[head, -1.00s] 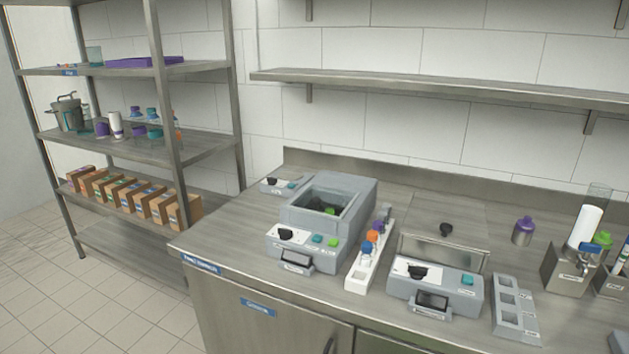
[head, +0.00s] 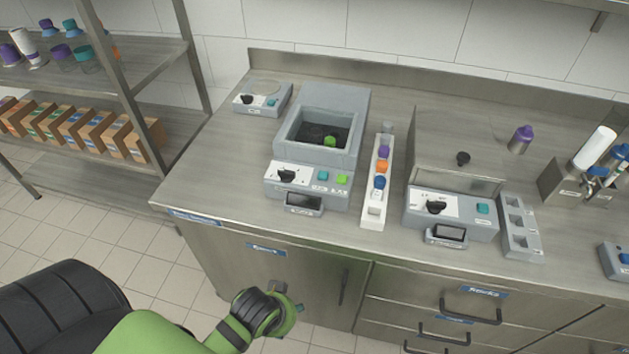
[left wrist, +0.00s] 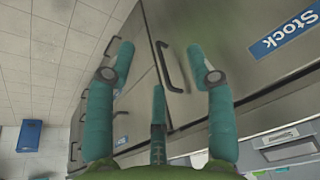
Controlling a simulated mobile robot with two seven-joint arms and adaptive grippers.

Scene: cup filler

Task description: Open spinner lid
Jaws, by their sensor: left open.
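Two grey machines stand on the counter; their labels are too small to read, so I cannot tell which is the spinner. The left machine (head: 345,152) has an uncovered rectangular well with a green item inside, and a black dial with teal and green buttons. My left gripper (head: 285,305) is low in front of the cupboard, below the counter edge. In the left wrist view the left gripper (left wrist: 160,62) is open and empty. My right gripper is not in view.
A white rack (head: 374,210) with several coloured caps stands between the machines. A grey slotted holder (head: 519,228) is right of the right machine. A purple-capped bottle (head: 522,140) stands behind. Cupboard and drawer handles (head: 473,312) protrude below the counter. A shelf unit stands left.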

